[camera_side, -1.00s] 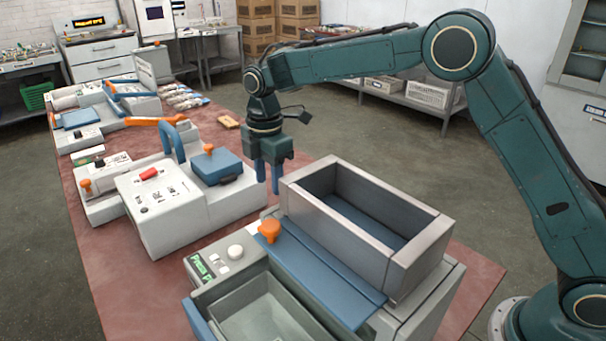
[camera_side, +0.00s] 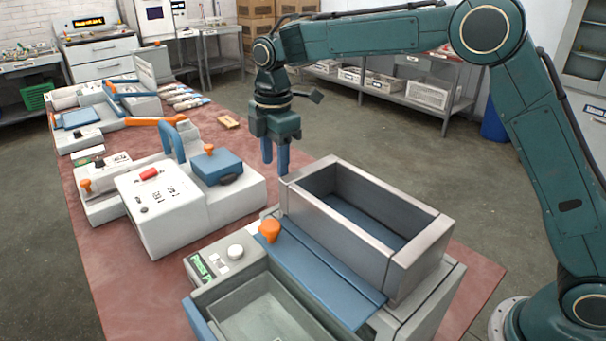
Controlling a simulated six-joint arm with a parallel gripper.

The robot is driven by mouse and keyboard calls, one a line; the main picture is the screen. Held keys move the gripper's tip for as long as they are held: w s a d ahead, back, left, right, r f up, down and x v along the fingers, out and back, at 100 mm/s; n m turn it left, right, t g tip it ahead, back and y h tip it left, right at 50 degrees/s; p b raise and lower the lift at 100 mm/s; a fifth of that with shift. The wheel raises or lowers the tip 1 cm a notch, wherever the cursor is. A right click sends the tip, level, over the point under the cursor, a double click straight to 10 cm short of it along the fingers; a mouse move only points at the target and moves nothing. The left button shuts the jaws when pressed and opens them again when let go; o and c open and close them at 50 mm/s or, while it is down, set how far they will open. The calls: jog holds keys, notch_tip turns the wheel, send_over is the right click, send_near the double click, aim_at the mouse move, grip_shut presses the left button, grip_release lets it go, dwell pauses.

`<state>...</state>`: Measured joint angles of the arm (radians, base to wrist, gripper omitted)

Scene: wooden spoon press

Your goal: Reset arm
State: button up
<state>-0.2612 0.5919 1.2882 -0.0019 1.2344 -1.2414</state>
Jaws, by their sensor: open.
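My gripper (camera_side: 275,168) points straight down, with its two blue fingers apart and nothing between them. It hangs in the air near the left corner of the grey bin on the press machine, to the right of the white machine with the blue block. The fingertips look close to the bin's corner in the picture. I cannot tell how far apart they are in depth.
The press machine (camera_side: 418,307) has an open bin (camera_side: 362,193), an orange knob (camera_side: 269,231) and a front tray (camera_side: 262,322). A white machine (camera_side: 165,213) with a blue block (camera_side: 216,167) stands left. Several wooden spoons (camera_side: 186,97) lie farther back on the red table (camera_side: 88,232).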

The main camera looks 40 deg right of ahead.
jog(key=s+d+r+m+t, duration=0.1)
jog(key=s+d+r+m, duration=0.35)
jog(key=s, duration=0.35)
jog(key=s+d+r+m+t, duration=0.2)
jog(key=s+d+r+m, duration=0.2)
jog(key=s+r, duration=0.25)
jog(key=s+d+f+m, duration=0.1)
jog(key=s+m, duration=0.2)
jog(key=s, duration=0.3)
jog(key=s+d+f+m+t, duration=0.1)
jog(key=s+d+f+m, duration=0.1)
jog(key=s, duration=0.5)
jog(key=s+d+f+m+t, duration=0.1)
jog(key=s+d+m, duration=0.1)
jog(key=s, duration=0.5)
jog(key=shift+d+f+m, duration=0.25)
jog(key=shift+f+m, duration=0.05)
jog(key=shift+m, duration=0.55)
